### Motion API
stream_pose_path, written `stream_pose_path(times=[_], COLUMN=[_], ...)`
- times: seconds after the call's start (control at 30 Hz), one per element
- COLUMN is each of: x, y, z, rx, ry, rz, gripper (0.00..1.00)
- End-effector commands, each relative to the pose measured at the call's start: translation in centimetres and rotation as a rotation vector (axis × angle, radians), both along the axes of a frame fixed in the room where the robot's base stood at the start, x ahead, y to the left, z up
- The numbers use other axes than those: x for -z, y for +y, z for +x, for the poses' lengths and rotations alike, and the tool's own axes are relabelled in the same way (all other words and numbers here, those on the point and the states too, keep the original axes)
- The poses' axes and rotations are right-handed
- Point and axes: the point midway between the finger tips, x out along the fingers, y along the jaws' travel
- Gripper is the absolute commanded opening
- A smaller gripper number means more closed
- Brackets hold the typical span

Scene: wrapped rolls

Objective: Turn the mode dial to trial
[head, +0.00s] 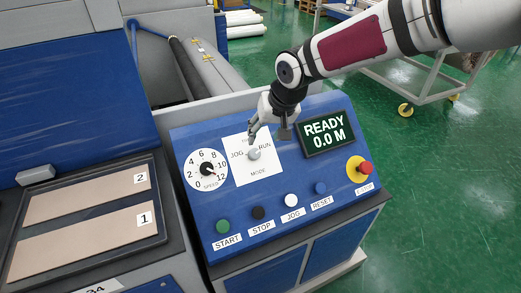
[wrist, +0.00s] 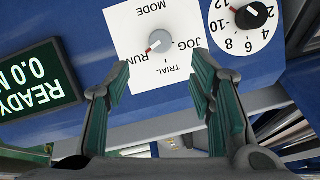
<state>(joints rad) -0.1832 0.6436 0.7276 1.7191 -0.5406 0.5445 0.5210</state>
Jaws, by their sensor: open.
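The mode dial (head: 254,154) is a grey round knob on a white label plate (head: 258,175) marked JOG, RUN, TRIAL and MODE. In the wrist view, which is upside down, the dial (wrist: 160,42) has a red mark that points toward RUN (wrist: 122,76). The word TRIAL (wrist: 180,76) lies between RUN and JOG. My gripper (head: 268,137) is open and empty, just above the plate and near the dial. In the wrist view its green-padded fingers (wrist: 155,72) are apart, with the dial beyond their tips. In the head view the gripper partly hides TRIAL.
A speed dial (head: 207,169) is left of the plate, and a READY display (head: 326,132) is to its right. Buttons, including green START (head: 223,226), line the panel's lower part. A red stop button (head: 365,168) is at the right edge. Green floor lies beyond.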

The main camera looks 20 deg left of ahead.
Motion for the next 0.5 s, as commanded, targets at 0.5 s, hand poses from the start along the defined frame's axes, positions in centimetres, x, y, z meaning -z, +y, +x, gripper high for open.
stream_pose_path(times=[0.5], x=[8.7], y=[3.5], z=[1.9], rx=[0.0], ry=[0.001], rz=[-0.001], gripper=[0.49])
